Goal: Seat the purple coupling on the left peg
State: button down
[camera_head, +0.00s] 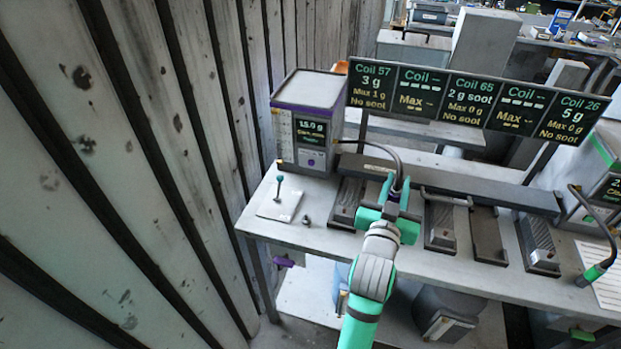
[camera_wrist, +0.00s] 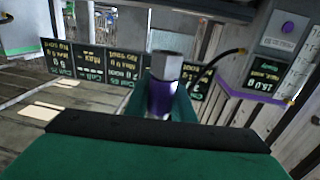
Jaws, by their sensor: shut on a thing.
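My gripper (camera_head: 393,200) is over the back half of the bench, in front of the left meter box's hose. In the wrist view its green fingers (camera_wrist: 162,105) are shut on the purple coupling (camera_wrist: 160,98), which has a silver hexagonal end. In the head view the fingers mostly hide the coupling. A black hose (camera_head: 385,150) runs from the left meter box (camera_head: 309,108) to the coupling. A purple fitting (camera_head: 284,262) on the bench's front left edge may be the left peg; its shape is too small to be sure. The held coupling is well apart from it.
The grey bench (camera_head: 320,230) carries several dark slotted blocks (camera_head: 440,225) and a small plate with a teal-topped lever (camera_head: 280,198). A coil board (camera_head: 470,98) stands behind. A green coupling (camera_head: 592,273) lies at the right. A slatted wall (camera_head: 150,150) closes the left side.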

jog(key=w+a+f+n+t+y, duration=0.1)
jog(key=w+a+f+y, duration=0.15)
jog(key=a, duration=0.35)
jog(key=w+a+f+n+y, duration=0.1)
jog(key=w+a+n, duration=0.1)
jog(key=w+a, duration=0.3)
jog(key=n+y, duration=0.2)
jog(key=y, duration=0.2)
send_over(307, 218)
jog(key=w, duration=0.4)
notch_tip(307, 218, down, 3)
jog(key=shift+h, duration=0.25)
jog(key=shift+w+f, duration=0.2)
jog(key=shift+f, duration=1.9)
jog(key=shift+f, duration=1.4)
jog(key=c, duration=1.4)
grip_release()
jog(key=shift+c, duration=0.2)
jog(key=shift+s, duration=0.15)
jog(key=s, duration=1)
jog(key=shift+s, duration=0.3)
